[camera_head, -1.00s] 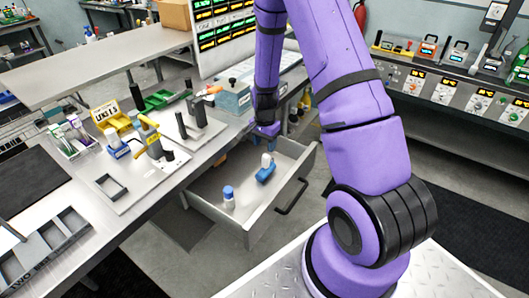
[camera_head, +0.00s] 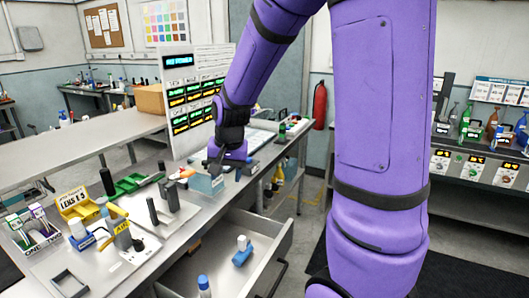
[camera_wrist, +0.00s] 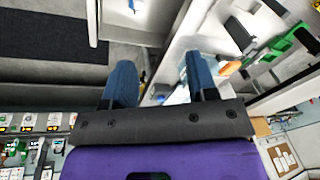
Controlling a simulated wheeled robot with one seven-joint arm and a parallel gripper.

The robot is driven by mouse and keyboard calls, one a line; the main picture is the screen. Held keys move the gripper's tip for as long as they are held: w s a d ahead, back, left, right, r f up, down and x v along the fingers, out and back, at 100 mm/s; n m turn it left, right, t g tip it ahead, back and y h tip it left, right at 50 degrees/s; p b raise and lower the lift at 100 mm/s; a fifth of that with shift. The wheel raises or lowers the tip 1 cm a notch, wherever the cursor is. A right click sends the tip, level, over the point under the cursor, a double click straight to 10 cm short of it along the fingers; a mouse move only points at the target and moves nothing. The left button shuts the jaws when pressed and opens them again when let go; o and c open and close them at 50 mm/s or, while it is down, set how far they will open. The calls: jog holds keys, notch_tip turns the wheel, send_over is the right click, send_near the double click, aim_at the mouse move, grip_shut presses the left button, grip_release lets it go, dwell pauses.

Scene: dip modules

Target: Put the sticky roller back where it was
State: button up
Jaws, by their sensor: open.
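My gripper (camera_head: 222,165) is low over the bench, close to a pale blue box. In the wrist view its two blue fingers (camera_wrist: 160,82) stand apart with nothing held between them. A blue object with a white upright part (camera_head: 242,252) sits in the open drawer (camera_head: 262,272); it may be the sticky roller, but I cannot be sure. A similar blue and white object (camera_head: 81,236) stands on the bench at the left. The arm hides part of the bench's far end.
A blue-capped bottle (camera_head: 204,287) is at the near side of the drawer. The pale blue box (camera_head: 207,184), a black upright tool (camera_head: 153,211), a yellow lens box (camera_head: 78,204) and a green tray (camera_head: 130,184) crowd the bench. A lit display board (camera_head: 190,95) stands behind.

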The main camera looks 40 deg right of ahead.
jog(key=s+a+r+n+t, duration=0.1)
jog(key=s+a+r+n, duration=0.1)
jog(key=s+r+n, duration=0.2)
jog(key=s+a+r+n+t, duration=0.2)
jog(key=s+r, duration=0.9)
jog(key=s, duration=0.6)
jog(key=shift+s+a+n, duration=0.15)
jog(key=shift+a+n, duration=0.7)
jog(key=shift+n, duration=0.15)
